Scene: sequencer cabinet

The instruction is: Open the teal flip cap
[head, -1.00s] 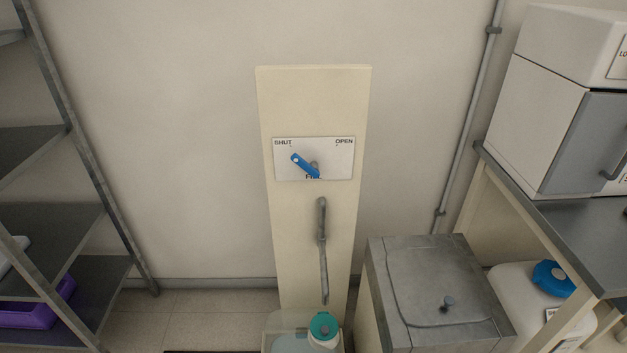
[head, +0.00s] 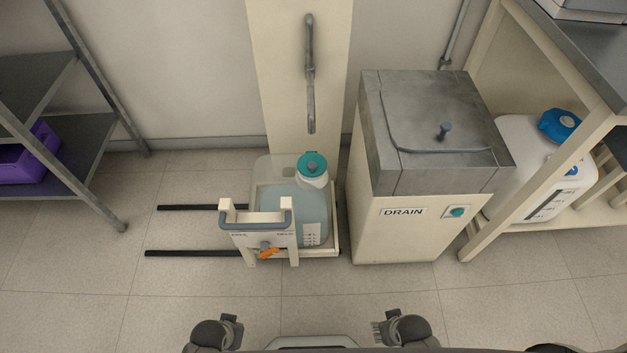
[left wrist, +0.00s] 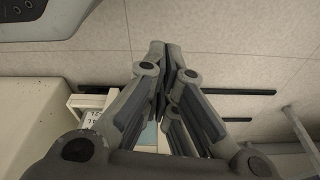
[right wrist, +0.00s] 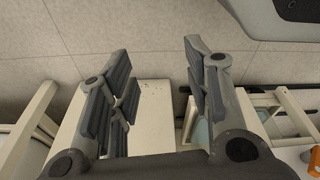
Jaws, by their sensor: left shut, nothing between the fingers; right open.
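The teal flip cap (head: 312,163) sits on the white neck of a translucent container (head: 285,195) holding pale blue liquid. The cap looks closed, lying flat over the neck.
The drain cabinet (head: 407,225) stands close to the right of the cart. Black floor rails (head: 195,253) run left. A bench (head: 535,150) stands right, shelving (head: 90,160) left. Front floor is clear.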

